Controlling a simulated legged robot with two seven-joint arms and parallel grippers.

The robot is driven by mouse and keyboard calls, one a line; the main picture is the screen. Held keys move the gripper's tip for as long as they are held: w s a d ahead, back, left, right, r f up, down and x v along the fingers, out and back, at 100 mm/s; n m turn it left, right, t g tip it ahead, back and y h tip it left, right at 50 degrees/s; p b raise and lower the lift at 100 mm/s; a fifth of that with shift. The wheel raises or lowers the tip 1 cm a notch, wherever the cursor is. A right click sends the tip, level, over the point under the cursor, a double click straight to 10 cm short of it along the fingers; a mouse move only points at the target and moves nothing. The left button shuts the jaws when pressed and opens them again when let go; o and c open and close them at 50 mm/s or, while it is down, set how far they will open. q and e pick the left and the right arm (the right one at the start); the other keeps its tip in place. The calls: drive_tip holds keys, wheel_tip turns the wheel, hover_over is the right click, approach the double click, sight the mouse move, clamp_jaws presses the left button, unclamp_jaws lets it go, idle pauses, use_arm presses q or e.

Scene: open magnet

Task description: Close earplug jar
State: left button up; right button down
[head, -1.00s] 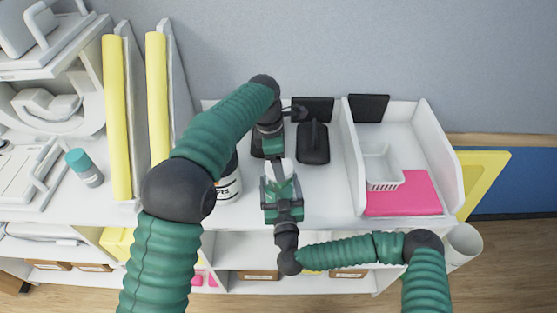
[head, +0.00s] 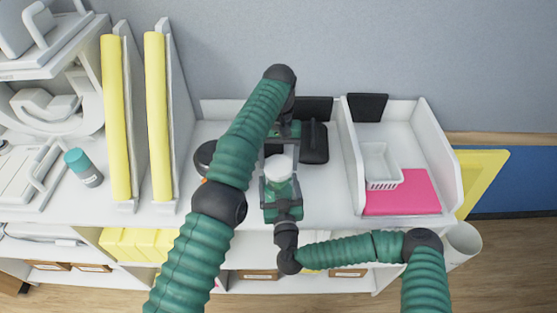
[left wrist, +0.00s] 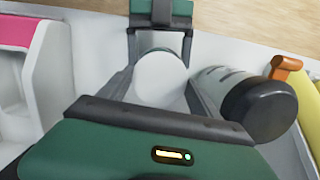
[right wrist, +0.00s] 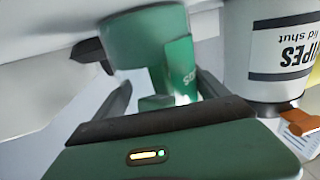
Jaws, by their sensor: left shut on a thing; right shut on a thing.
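The earplug jar (right wrist: 150,50) is green with printed text. A round white lid (head: 279,167) sits at its top, and the lid also shows in the left wrist view (left wrist: 160,79). My left gripper (head: 282,152) is at the lid from the far side, shut on it with a finger on each side. My right gripper (head: 281,190) is shut on the green jar body from the near side, below the lid. Whether the lid is fully seated on the jar cannot be told.
A white wipes canister (right wrist: 285,50) with a black lid and orange tab stands close beside the jar, mostly behind my left arm in the head view. A white tray unit with a basket (head: 380,165) and pink sheet is at the right. Yellow-edged dividers (head: 158,115) stand left.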

use_arm(q)
drive_tip(key=o, duration=1.3)
drive_tip(key=shift+w, duration=0.1)
drive_tip(key=shift+c, duration=0.2)
drive_tip(key=shift+r, duration=0.1)
drive_tip(key=shift+c, duration=0.2)
drive_tip(key=shift+d+r+n, duration=0.15)
drive_tip(key=shift+r+n, duration=0.35)
drive_tip(key=shift+n, duration=0.7)
drive_tip(key=r+n, duration=0.2)
drive_tip(key=n, duration=0.2)
drive_tip(key=r+n+t, duration=0.1)
drive_tip(key=n, duration=0.4)
drive_tip(key=r+n, duration=0.2)
drive_tip(key=n, duration=0.2)
drive_tip(key=shift+s+r+n+t, duration=0.2)
drive_tip(key=shift+r+n+t, duration=0.1)
drive_tip(key=shift+n, duration=0.1)
drive_tip(key=n, duration=0.1)
drive_tip(key=r+n, duration=0.1)
drive_tip(key=shift+n, duration=0.3)
drive_tip(key=shift+f, duration=0.1)
wheel_tip(320, 180, down, 8)
